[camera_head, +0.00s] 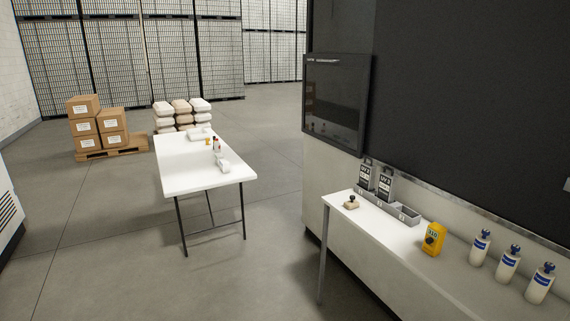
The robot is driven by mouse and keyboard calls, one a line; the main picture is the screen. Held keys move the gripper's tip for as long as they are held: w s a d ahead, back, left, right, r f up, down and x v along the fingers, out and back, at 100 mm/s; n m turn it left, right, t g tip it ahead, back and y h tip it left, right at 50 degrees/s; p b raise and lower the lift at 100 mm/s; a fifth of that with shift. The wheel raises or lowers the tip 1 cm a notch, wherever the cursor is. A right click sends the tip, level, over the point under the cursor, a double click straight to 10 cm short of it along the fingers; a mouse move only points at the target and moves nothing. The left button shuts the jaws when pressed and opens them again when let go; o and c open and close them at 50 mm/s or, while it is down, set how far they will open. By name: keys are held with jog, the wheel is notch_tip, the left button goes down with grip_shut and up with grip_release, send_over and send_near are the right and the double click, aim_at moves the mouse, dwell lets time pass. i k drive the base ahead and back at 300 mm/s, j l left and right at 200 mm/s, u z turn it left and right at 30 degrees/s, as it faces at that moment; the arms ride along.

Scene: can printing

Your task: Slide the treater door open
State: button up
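A large machine with a dark panel (470,120) fills the right side of the head view. This panel may be the treater door, but no label shows. A small metallic part (567,185), perhaps a handle, shows at the right picture edge, cut off by the frame. A metal strip (440,187) runs along the panel's lower edge. I cannot tell whether the panel is slid open. My gripper is not in view.
A narrow white bench (385,234) before the machine bears several white bottles, a yellow container (433,239) and a grey tray (402,215). A black-framed screen (336,105) juts left. A white table (200,172), boxes and sacks stand left. Open floor lies between.

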aim_at(335, 88)
jog(key=i+j+u, duration=0.1)
jog(key=i+u, duration=0.35)
jog(key=i, duration=1.65)
